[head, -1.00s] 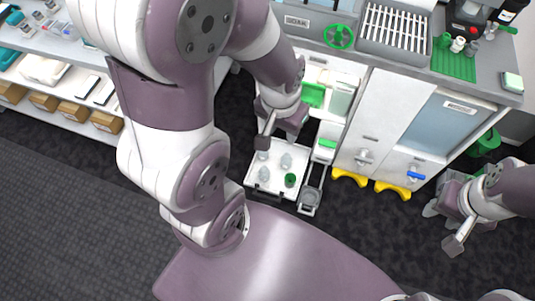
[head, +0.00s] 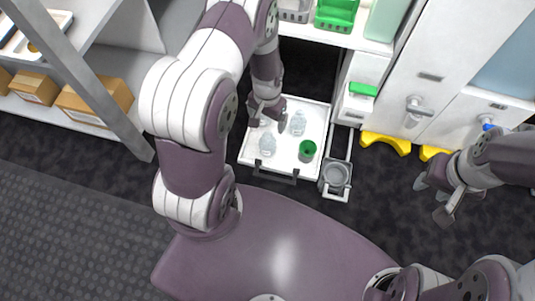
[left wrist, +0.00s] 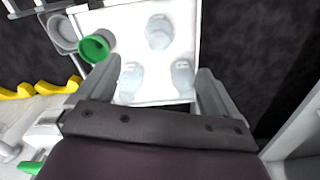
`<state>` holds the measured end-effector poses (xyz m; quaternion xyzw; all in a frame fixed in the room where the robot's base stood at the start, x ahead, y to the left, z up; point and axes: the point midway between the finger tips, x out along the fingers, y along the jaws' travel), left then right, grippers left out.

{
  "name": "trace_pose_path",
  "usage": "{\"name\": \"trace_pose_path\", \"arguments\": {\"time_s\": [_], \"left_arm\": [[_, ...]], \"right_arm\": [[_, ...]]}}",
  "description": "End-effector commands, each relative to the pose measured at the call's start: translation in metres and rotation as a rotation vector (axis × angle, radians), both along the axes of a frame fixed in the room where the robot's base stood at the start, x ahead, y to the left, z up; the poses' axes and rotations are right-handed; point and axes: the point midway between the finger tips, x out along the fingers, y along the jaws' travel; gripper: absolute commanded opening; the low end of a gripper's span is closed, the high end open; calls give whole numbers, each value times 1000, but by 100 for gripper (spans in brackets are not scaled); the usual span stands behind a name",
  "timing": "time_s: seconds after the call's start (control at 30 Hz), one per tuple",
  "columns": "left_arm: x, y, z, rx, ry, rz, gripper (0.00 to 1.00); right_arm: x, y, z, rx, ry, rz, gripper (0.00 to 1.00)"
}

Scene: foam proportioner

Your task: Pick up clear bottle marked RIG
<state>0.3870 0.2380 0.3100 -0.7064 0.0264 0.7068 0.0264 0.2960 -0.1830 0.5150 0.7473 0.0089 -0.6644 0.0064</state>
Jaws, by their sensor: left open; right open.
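A white drawer tray (head: 249,158) holds several clear bottles and a green cup (head: 307,151). One clear bottle (head: 298,123) stands at the back right and another clear bottle (head: 267,145) at the front left. My left gripper (head: 267,121) is open over the back left of the tray and hides what is beneath it. In the left wrist view, two clear bottles (left wrist: 130,80) (left wrist: 182,77) appear between the open fingers, and a third (left wrist: 159,32) stands beyond. I cannot read RIG on any bottle. My right gripper (head: 440,201) is open and empty, far right of the tray.
A grey container in a holder (head: 336,176) sits right of the tray. White cabinet doors (head: 436,60) and yellow feet (head: 386,144) are further right. A shelf with cardboard boxes (head: 95,101) stands left. Dark floor lies in front.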

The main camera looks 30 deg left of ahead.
Motion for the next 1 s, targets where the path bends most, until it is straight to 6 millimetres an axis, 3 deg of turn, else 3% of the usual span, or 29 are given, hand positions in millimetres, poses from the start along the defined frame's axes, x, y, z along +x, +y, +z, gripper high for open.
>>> {"name": "trace_pose_path", "arguments": {"time_s": [0.3,0.47,0.63,0.73,0.9,0.93,1.0], "left_arm": [[-1,0,-68,0,1,0,94],[0,0,-86,0,0,0,94],[-2,-2,-120,0,0,1,94],[-2,-2,-129,0,0,1,94],[-2,-2,-125,0,-1,1,94],[-2,-2,-125,0,0,1,90],[-2,-2,-125,0,0,1,68]], "right_arm": [[0,0,-47,0,-1,0,43],[0,0,-61,0,0,0,43],[0,0,-95,0,0,0,43],[0,0,-102,0,0,0,43],[0,0,-97,0,-1,0,43],[0,0,-97,0,-1,0,43],[0,0,-97,0,-1,0,43]]}}
